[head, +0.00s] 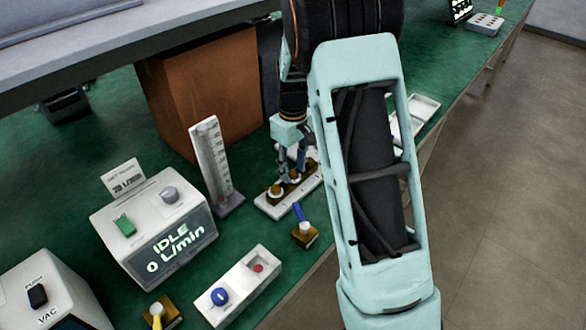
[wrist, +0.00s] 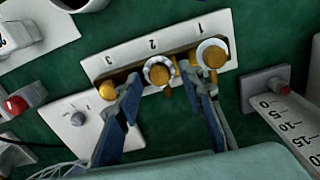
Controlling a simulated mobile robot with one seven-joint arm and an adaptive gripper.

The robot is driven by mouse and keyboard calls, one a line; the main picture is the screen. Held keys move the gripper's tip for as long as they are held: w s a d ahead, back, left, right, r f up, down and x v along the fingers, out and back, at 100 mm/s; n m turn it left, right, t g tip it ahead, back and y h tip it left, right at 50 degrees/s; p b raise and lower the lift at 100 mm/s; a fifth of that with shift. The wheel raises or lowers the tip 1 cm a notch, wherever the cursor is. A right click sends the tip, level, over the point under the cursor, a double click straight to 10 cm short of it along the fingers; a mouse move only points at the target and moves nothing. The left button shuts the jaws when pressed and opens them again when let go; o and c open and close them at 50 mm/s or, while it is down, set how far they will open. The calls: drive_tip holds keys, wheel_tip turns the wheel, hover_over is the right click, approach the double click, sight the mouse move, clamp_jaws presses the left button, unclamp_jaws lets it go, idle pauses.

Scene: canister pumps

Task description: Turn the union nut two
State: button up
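The white plate (wrist: 130,60) carries a brass manifold and the printed numbers 1, 2 and 3. Union nut two (wrist: 157,72), brass with a pale ring, sits at the middle position below the 2. My gripper (wrist: 160,76) is open, with one blue-grey finger on each side of nut two; contact cannot be told. The right finger's tip is close to nut one (wrist: 212,56), which also has a pale ring. A brass piece at position three (wrist: 107,90) is partly hidden by the left finger. In the head view my gripper (head: 291,176) reaches down to the plate (head: 268,205).
A flow tube with a scale (head: 213,165) stands just left of the plate. A flow box reading IDLE, 0 L/min (head: 155,225) is further left. A blue-handled brass valve (head: 305,232) and a switch plate with a blue knob (head: 240,285) lie nearer. The bench edge is at right.

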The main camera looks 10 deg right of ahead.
drive_tip(key=shift+f, duration=0.25)
clamp_jaws()
drive_tip(key=shift+m, duration=0.4)
drive_tip(key=m, duration=0.4)
drive_tip(key=shift+m+p, duration=0.3)
drive_tip(key=shift+p, duration=0.05)
drive_tip(key=m, duration=0.5)
drive_tip(key=shift+p, duration=0.4)
drive_tip(key=shift+d, duration=0.1)
